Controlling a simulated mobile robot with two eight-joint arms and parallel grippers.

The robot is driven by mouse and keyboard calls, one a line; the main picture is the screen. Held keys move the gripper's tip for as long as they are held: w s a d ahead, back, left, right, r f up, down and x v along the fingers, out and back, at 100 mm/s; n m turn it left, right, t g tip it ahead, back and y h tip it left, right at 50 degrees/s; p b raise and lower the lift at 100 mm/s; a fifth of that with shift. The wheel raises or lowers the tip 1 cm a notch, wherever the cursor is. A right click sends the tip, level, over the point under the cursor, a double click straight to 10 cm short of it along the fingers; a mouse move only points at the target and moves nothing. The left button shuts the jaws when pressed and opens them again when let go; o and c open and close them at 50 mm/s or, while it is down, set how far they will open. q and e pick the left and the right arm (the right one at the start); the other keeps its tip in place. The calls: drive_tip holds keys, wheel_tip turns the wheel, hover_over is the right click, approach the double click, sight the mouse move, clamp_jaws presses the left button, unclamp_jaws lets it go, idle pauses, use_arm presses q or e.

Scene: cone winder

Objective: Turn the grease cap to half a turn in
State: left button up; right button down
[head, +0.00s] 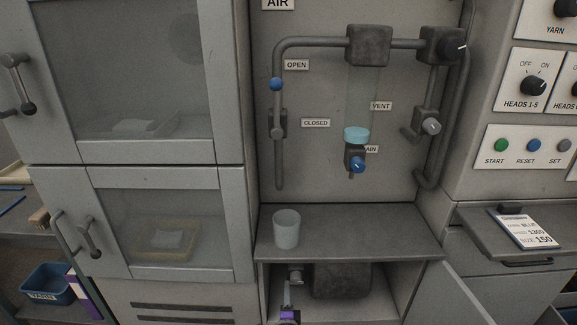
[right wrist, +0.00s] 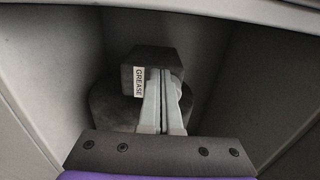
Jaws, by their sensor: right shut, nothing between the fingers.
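In the right wrist view a dark block with a GREASE label (right wrist: 138,82) sits in front of a larger dark rounded housing (right wrist: 105,103). A pale rounded piece that looks like the grease cap (right wrist: 177,98) shows just right of my fingers, mostly hidden by them. My right gripper (right wrist: 160,72) is shut with nothing between its fingers, in front of the block. I cannot tell whether it touches the cap. In the head view my right gripper (head: 288,285) reaches into the open compartment under the shelf, just below a small grey fitting (head: 296,273). My left gripper is out of view.
The compartment walls (right wrist: 225,75) are close on both sides, with the shelf (head: 350,225) above. A cup (head: 286,229) stands on the shelf. An open door (head: 462,290) hangs at the right. Cabinets with handles (head: 66,235) stand at the left.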

drive_tip(key=shift+w+d+r, duration=0.1)
drive_tip(key=shift+d+r, duration=0.05)
drive_tip(key=shift+d, duration=0.2)
idle(0.8)
drive_tip(key=shift+r, duration=0.2)
drive_tip(key=shift+r+b, duration=0.4)
drive_tip(key=shift+b, duration=0.1)
drive_tip(key=shift+r, duration=0.35)
drive_tip(key=shift+d+r, duration=0.15)
drive_tip(key=shift+r, duration=0.1)
drive_tip(key=shift+a+r, duration=0.1)
drive_tip(key=shift+a, duration=0.15)
drive_tip(key=shift+b, duration=0.3)
drive_tip(key=s+b, duration=0.1)
drive_tip(key=s, duration=0.5)
drive_tip(key=shift+a, duration=0.3)
